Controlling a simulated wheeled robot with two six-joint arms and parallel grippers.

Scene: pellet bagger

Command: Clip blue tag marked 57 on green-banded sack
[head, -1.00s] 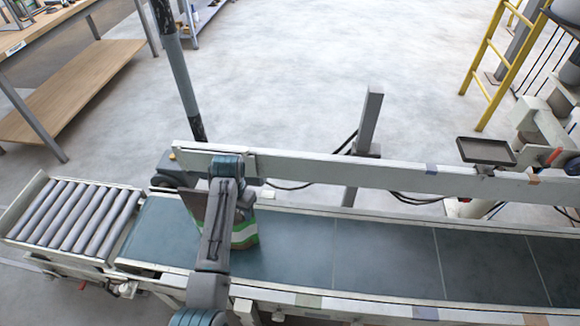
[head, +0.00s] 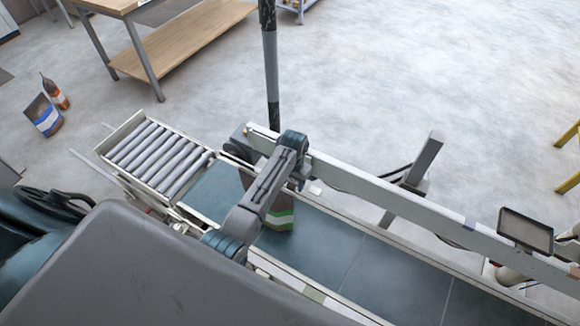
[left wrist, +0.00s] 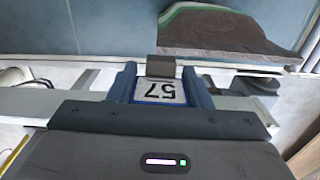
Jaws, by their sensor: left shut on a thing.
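The green-banded sack (head: 281,217) is on the dark conveyor belt (head: 325,248), partly hidden behind my left arm in the head view. In the left wrist view the brown sack (left wrist: 225,32), with its green edge, lies beyond the fingers. My left gripper (left wrist: 160,78) is shut on the blue tag (left wrist: 158,91), whose white face reads 57, upside down in this view. A dark block, perhaps the tag's clip, stands at its far end and appears apart from the sack. In the head view my left gripper (head: 299,176) is mostly hidden by its wrist. My right gripper is out of view.
A pale rail (head: 360,188) runs along the belt's far side, with a small dark tray (head: 526,230) on it. Rollers (head: 155,158) adjoin the belt's left end. A blue-banded sack (head: 44,116) and an orange-banded sack (head: 56,94) stand on the floor at left.

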